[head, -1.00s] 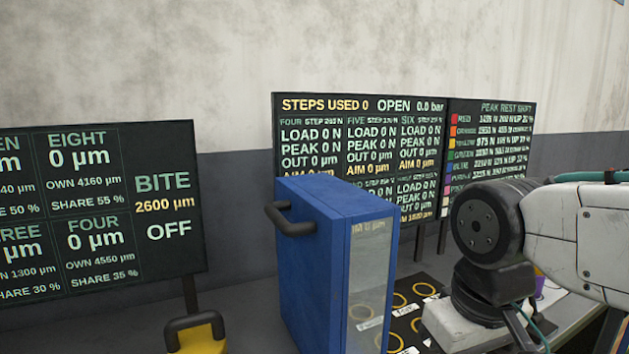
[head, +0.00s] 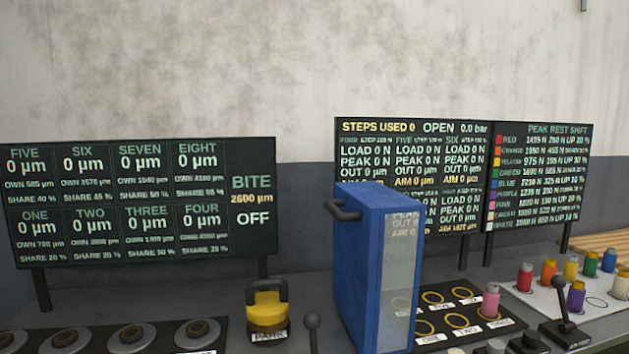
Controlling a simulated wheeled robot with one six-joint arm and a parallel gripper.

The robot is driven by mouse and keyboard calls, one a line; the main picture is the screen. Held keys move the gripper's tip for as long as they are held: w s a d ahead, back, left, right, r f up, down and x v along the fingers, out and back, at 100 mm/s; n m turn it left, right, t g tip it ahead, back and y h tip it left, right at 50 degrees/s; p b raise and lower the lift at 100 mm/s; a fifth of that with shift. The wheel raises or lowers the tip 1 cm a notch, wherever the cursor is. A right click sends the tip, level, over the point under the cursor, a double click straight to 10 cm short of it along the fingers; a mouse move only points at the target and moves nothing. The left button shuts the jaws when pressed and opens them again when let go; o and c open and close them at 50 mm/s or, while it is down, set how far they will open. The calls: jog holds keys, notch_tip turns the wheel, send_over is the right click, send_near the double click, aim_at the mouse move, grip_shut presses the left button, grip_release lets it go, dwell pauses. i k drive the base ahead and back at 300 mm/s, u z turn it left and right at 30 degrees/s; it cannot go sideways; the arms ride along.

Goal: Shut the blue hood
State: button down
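The blue hood (head: 358,268) stands upright on the grey bench, right of the picture's middle. It is a tall blue box with a clear pane (head: 401,275) on its right side. A dark handle (head: 342,210) sticks out from its upper left edge. To the right of the hood, a black plate with yellow rings (head: 462,332) lies uncovered on the bench. The display (head: 400,130) behind the hood reads OPEN and 0.0 bar. My gripper is not in view.
A yellow weight marked PARK (head: 268,312) and a lever (head: 312,325) stand left of the hood. Several round grey pads (head: 131,338) lie at the front left. Coloured bottles (head: 525,277) and another lever (head: 562,315) are on the right. A left display (head: 140,205) reads BITE OFF.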

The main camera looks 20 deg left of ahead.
aim_at(359, 210)
jog(key=u, duration=0.55)
jog(key=i, duration=0.65)
jog(key=u, duration=0.45)
